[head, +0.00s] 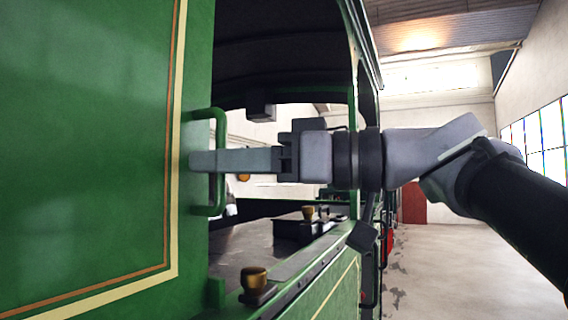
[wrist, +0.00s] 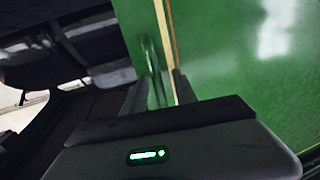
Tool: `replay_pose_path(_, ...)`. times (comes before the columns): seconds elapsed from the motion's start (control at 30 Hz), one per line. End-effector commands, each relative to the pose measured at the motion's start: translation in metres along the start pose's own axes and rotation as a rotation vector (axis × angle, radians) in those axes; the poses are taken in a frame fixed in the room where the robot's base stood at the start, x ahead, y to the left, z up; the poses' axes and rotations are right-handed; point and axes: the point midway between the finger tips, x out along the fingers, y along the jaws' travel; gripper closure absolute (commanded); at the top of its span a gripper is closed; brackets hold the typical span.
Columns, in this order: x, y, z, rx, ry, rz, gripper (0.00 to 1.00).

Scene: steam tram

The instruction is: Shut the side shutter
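The side shutter (head: 90,140) is a green panel with cream and orange lining at the left of the head view. It also fills the right of the wrist view (wrist: 230,50). A green bar handle (head: 220,190) stands upright at its right edge, beside the open side window. My gripper (head: 195,160) reaches in from the right, level with the handle's middle, its near finger crossing in front of the bar. In the wrist view the handle (wrist: 152,62) stands between the two fingers, with room showing between them. The gripper looks open around the bar; contact is hard to tell.
The window opening is free to the right of the shutter, under a dark roof. A brass knob (head: 254,278) stands on the sill (head: 300,262) below, and another (head: 308,213) is farther off. The hall floor (head: 440,270) is clear at right.

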Motion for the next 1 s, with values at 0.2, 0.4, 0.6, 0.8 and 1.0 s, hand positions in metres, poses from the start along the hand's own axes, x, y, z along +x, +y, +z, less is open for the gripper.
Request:
replay_pose_path(0.2,-0.053,0.002,0.004,-0.003,0.0,0.009,0.66)
replay_pose_path(0.4,-0.118,0.002,0.004,-0.001,-0.001,0.009,0.66)
replay_pose_path(0.6,-0.158,0.0,0.002,-0.002,0.0,0.003,0.66)
replay_pose_path(0.8,-0.167,-0.002,0.0,-0.001,0.0,-0.001,0.66)
replay_pose_path(1.0,-0.166,-0.001,0.0,-0.001,0.0,-0.001,0.66)
